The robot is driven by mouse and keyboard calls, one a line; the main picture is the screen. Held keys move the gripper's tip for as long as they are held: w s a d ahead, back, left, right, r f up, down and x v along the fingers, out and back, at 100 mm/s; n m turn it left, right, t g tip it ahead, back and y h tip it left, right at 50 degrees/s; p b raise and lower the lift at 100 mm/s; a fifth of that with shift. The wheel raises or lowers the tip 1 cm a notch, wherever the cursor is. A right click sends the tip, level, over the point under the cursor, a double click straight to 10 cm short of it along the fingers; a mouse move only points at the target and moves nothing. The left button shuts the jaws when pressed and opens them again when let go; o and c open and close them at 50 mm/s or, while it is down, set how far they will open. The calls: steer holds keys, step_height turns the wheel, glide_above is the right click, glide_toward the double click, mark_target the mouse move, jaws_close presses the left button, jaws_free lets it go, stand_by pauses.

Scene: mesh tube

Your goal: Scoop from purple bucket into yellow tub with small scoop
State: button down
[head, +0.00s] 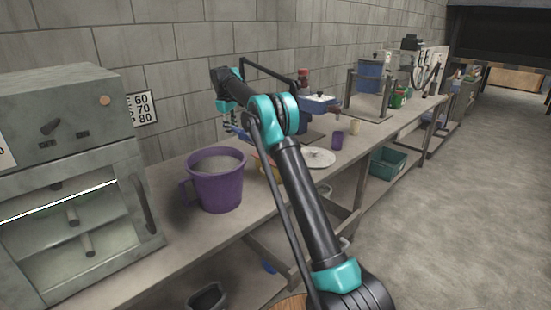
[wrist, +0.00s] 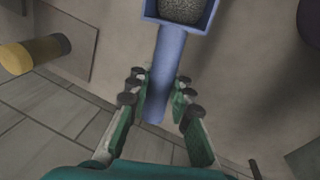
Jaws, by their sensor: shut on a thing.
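My gripper (wrist: 161,92) is shut on the handle of a blue scoop (wrist: 165,62). The scoop's square head, at the top of the wrist view, holds grey grainy material (wrist: 182,9). In the head view my gripper (head: 229,120) is raised above the bench, behind and a little right of the purple bucket (head: 216,188); the scoop there is small and partly hidden. The bucket stands upright on the bench with grey grains inside. The yellow tub (head: 262,165) is just right of the bucket, mostly hidden behind my arm.
A grey oven-like cabinet (head: 70,170) stands left of the bucket. A white round lid (head: 318,157), a purple cup (head: 337,140) and a cream cup (head: 355,127) are on the bench to the right. A block wall runs behind. A yellow-ended cylinder (wrist: 20,58) shows in the wrist view.

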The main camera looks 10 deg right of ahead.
mark_target(243, 131)
steer(key=shift+s+d+r+t+y, duration=0.65)
steer(key=shift+s+d+r, duration=0.15)
steer(key=shift+d+r, duration=0.2)
steer(key=shift+s+d+r+t+y, duration=0.6)
steer(key=shift+s+d+r, duration=0.25)
steer(key=shift+r, duration=0.2)
steer(key=shift+s+d+r+t+y, duration=0.25)
steer(key=shift+s+d+r+y, duration=0.15)
steer(key=shift+d+y, duration=0.1)
steer(key=shift+s+d+r, duration=0.1)
steer(key=shift+d+r, duration=0.1)
